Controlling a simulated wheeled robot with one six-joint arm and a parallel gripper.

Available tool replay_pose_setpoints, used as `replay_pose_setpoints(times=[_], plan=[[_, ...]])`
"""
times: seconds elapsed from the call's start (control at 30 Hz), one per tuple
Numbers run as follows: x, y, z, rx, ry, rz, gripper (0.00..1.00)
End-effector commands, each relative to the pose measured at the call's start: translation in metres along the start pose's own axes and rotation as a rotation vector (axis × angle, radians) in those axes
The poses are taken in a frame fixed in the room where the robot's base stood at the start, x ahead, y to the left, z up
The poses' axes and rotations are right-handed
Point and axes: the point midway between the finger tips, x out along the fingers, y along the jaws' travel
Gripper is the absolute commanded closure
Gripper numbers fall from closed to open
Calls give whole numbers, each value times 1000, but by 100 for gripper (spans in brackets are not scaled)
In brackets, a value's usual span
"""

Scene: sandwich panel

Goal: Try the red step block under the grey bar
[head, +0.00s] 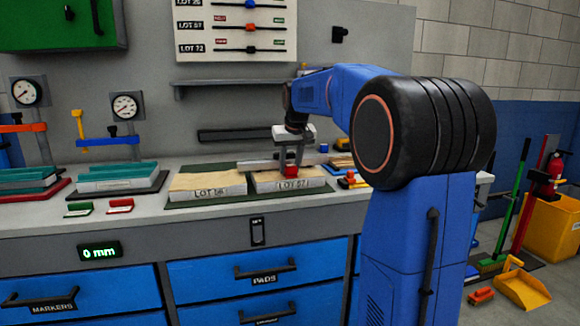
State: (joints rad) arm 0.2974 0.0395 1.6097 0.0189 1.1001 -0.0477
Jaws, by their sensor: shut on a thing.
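My gripper (291,163) points down over the right-hand panel and is shut on the red step block (291,172). The block is at the front side of the grey bar (258,164), above the panel's top near its front edge. Whether the block touches the bar or the panel is too small to tell. The left panel (208,187) and the right panel (272,182), marked LOT 57, sit side by side on a green mat (180,203).
Small coloured pieces (352,181) lie right of the mat. Green and red tags (120,206) lie left of it. Two dial gauge stands (127,108) with stacked pads are farther left. A shelf (228,83) juts from the wall behind. A display (100,251) reads 0 mm.

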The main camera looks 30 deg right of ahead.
Motion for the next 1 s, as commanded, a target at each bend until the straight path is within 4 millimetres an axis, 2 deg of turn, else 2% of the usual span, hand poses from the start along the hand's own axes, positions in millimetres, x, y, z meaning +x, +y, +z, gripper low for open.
replay_pose_setpoints(times=[1.0], plan=[[3,0,-6,0,0,0,91]])
